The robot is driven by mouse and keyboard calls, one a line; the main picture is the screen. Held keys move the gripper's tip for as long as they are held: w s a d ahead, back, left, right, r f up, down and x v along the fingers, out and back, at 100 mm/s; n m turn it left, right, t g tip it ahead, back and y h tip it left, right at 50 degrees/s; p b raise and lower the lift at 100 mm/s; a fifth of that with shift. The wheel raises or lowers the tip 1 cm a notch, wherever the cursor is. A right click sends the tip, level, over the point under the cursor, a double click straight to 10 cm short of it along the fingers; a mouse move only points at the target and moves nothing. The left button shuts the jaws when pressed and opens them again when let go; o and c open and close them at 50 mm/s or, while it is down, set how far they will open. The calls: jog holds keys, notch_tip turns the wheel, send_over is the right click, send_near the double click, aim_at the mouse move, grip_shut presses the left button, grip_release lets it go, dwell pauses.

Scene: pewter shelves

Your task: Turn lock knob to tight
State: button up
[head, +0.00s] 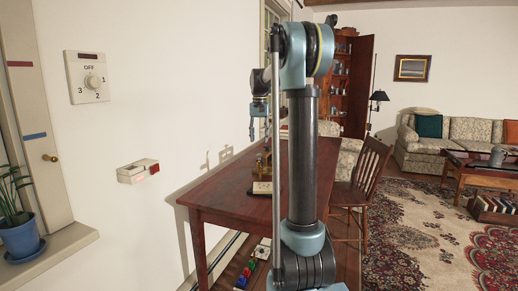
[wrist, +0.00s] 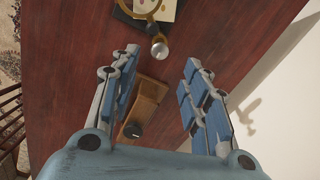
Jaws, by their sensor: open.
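My gripper (head: 258,127) hangs above the far part of the red-brown table in the head view. A brass ring on a stand (wrist: 144,8) with a silver round knob (wrist: 160,48) lies just beyond the fingertips. A wooden block (wrist: 150,100) with a black round knob (wrist: 133,130) shows between the fingers, lower down, partly hidden by the left finger. I cannot tell which knob is the lock knob, and no tight marking is legible.
The table (head: 225,187) stands along the white wall. A dial marked OFF, 1, 2, 3 (head: 91,80) and a small box with a red part (head: 138,171) are on the wall. A wooden chair (head: 372,165) stands at the table's right side. Bare tabletop surrounds the objects.

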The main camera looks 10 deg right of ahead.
jog(key=shift+r, duration=2.45)
jog(key=s+f+n+t, duration=0.1)
jog(key=s+f, duration=0.3)
jog(key=s, duration=0.7)
jog(key=s+f+n, duration=0.1)
jog(key=s+f, duration=0.3)
jog(key=s, duration=0.8)
jog(key=s+d+f+n+t, duration=0.1)
jog(key=s+f, duration=1.8)
jog(key=f, duration=0.1)
jog(key=shift+s+d+f, duration=0.2)
jog(key=shift+f, duration=0.2)
